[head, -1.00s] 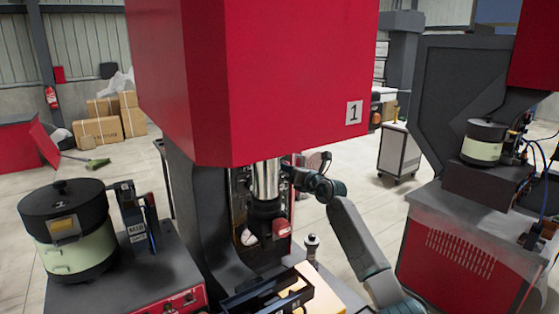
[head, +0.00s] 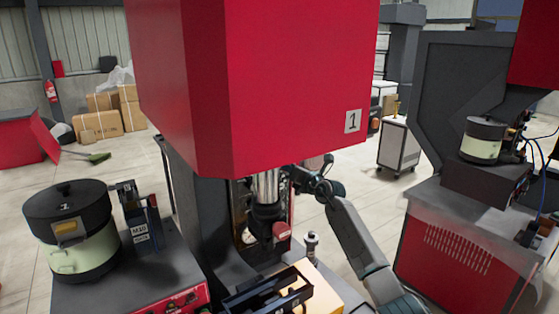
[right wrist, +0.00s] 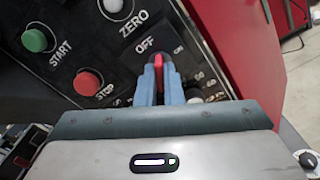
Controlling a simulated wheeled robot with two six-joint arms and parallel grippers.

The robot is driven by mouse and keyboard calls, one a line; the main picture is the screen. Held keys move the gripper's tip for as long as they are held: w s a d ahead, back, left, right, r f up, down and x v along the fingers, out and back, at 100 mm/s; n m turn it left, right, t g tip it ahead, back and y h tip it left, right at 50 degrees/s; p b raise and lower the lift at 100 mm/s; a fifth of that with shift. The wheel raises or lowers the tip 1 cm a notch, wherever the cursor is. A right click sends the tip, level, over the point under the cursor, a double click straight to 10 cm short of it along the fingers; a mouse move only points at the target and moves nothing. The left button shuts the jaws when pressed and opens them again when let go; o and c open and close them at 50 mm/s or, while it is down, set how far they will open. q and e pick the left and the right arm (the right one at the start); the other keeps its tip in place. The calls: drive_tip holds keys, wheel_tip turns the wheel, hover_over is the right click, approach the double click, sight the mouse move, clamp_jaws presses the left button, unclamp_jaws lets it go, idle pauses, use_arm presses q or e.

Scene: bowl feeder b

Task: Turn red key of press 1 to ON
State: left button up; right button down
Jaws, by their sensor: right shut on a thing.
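Press 1 (head: 285,85) stands in the middle of the head view, a large red housing with a "1" plate. In the right wrist view, the red key (right wrist: 159,68) sits upright between the blue fingertips of my right gripper (right wrist: 159,76). The gripper is shut on the key. The OFF label (right wrist: 146,45) is just above and left of the key, and a small partly hidden label is to its right. In the head view, my right gripper (head: 296,176) is beside the press column; its fingertips and the key are hidden. My left gripper is not in view.
On the panel are a green START button (right wrist: 35,40), a red STOP button (right wrist: 88,82) and a white ZERO button (right wrist: 113,6), left of my fingers. A bowl feeder (head: 72,232) stands left of the press. A second red machine (head: 465,250) stands right.

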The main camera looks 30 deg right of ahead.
drive_tip(key=shift+m+p, duration=0.45)
drive_tip(key=shift+m, duration=3.85)
